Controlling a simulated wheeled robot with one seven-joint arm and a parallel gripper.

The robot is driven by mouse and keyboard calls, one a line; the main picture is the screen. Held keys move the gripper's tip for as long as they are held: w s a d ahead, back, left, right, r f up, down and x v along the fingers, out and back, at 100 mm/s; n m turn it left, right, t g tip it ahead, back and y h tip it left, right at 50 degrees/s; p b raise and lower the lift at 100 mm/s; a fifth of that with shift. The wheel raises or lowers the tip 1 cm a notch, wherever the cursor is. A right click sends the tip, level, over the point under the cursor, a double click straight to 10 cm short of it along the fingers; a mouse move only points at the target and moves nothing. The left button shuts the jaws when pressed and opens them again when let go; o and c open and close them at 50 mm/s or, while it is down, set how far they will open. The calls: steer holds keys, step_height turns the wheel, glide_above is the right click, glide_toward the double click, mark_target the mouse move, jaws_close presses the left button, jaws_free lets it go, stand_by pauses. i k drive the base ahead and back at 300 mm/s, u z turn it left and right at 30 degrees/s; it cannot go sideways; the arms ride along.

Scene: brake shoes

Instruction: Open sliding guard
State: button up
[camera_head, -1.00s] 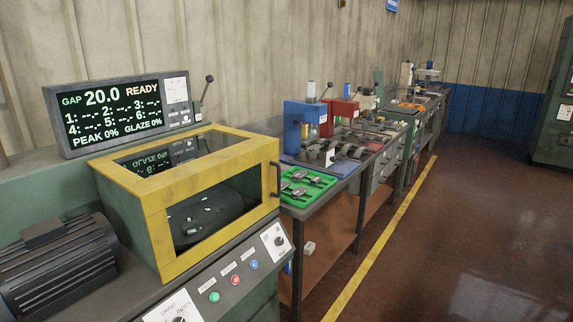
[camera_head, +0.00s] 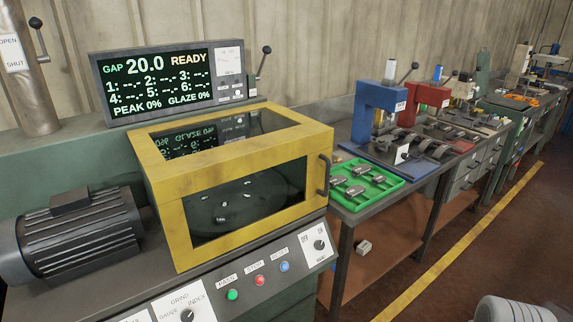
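The sliding guard (camera_head: 165,222) is a yellow-framed box with clear panels, standing on the machine bench in the middle of the head view. It appears closed over a dark round table (camera_head: 245,205) that carries several small shiny pieces. A dark vertical handle (camera_head: 323,175) sits at the right end of its front face. A pale rounded part at the bottom right edge looks like part of my own arm. My gripper's fingers do not show in this view.
A display (camera_head: 165,82) reading READY stands behind the guard. A motor (camera_head: 75,235) is at left. A control panel (camera_head: 250,280) with buttons runs along the front. A green tray (camera_head: 365,185) with parts and a blue press (camera_head: 378,112) are at right. The floor at right is open.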

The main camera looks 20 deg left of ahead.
mark_target(171, 180)
steer(key=u, duration=1)
steer(key=i, duration=0.85)
steer(key=u, duration=0.85)
